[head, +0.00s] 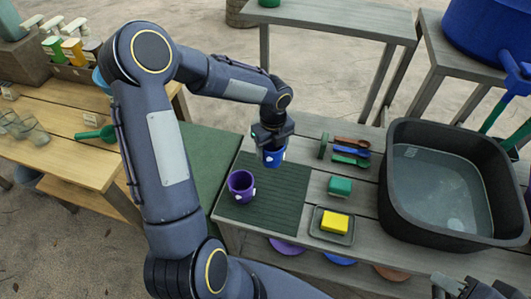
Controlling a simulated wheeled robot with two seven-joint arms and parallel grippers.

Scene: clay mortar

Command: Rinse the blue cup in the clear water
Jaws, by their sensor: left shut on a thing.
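The blue cup (274,158) is held by my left gripper (272,146), which is shut on it and points down over the back part of the dark ribbed mat (265,212). Whether the cup's base touches the mat is hard to tell. The clear water (440,185) fills the lower part of a big black tub (397,190) to the right of the cup. Part of my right gripper (468,288) shows at the bottom right edge, in front of the tub; its fingers cannot be made out.
A purple cup (241,184) stands on the mat, left of the blue cup. Between mat and tub lie brushes (350,151), a green block (340,187) and a yellow sponge (335,222) on a tray. A wooden table (70,130) with glasses and a green scoop is at left.

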